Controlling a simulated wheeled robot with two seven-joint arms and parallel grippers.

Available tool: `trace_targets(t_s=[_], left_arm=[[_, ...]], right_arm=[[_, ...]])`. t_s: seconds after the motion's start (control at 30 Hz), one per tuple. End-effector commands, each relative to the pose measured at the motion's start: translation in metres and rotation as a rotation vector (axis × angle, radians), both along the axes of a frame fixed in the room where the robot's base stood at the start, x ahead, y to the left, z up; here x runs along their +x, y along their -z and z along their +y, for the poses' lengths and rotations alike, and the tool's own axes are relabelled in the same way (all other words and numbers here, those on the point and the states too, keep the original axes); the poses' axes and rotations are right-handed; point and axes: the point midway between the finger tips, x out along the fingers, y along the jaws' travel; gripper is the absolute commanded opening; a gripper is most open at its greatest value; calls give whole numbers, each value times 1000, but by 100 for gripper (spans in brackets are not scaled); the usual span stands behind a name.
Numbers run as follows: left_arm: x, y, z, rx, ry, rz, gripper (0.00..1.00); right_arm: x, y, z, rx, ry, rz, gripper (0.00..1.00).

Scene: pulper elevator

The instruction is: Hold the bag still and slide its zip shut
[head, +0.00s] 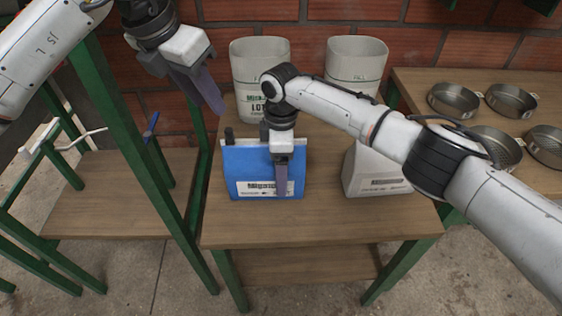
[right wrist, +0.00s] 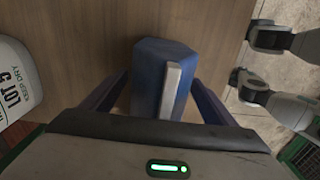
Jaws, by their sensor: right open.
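The blue bag (head: 238,165) stands upright on the wooden table, with a white label on its lower front. My right gripper (head: 283,178) points down at the right part of the bag's front in the head view and covers some of it. In the right wrist view the bag (right wrist: 148,75) lies between its two open, spread fingers; I cannot tell whether they touch it. My left gripper (head: 205,92) hangs in the air up and left of the bag, apart from it; its fingers show nearly edge-on. The zip and its slider cannot be made out.
Two pale bins, one left (head: 250,60) and one right (head: 366,58), stand behind the bag. A pale bag (head: 365,172) stands to its right. Several round metal pans (head: 453,99) sit on the right table. The table front (head: 320,225) is clear.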

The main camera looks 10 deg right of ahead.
Motion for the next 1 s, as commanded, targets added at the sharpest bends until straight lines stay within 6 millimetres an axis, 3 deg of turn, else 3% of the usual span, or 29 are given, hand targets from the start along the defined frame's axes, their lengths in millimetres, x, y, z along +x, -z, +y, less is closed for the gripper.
trace_targets(t_s=[0.13,0.5,0.7,1.0], left_arm=[[0,0,0,0,0,0,31],[0,0,0,0,0,0,31],[-1,-1,11,-4,78,-3,0],[-5,-1,32,-16,302,-27,0]], right_arm=[[0,0,0,0,0,0,80],[0,0,0,0,1,0,19],[0,-1,0,0,1,0,19],[0,-1,0,0,1,0,19]])
